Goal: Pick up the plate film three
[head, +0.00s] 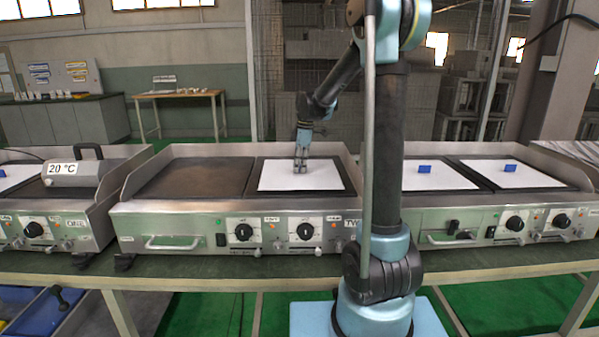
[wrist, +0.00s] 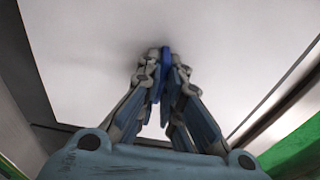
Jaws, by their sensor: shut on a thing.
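A white film (head: 273,178) lies on the right-hand plate of the middle griddle (head: 190,224). My gripper (head: 301,168) reaches down to the middle of this film. In the wrist view my gripper's fingers (wrist: 162,72) are closed around the film's small blue tab (wrist: 166,55), and the white film (wrist: 85,60) fills most of the picture behind them. In the head view the tab is hidden by the fingers. The film looks flat on the plate; I cannot tell whether it is lifted. No number shows on it.
The left plate (head: 192,178) of the middle griddle is bare and dark. Two white films (head: 440,181) (head: 527,177) with blue tabs lie on the right griddle. A griddle with a "20 °C" press lid (head: 85,172) stands at the left. My arm's column blocks part of the view.

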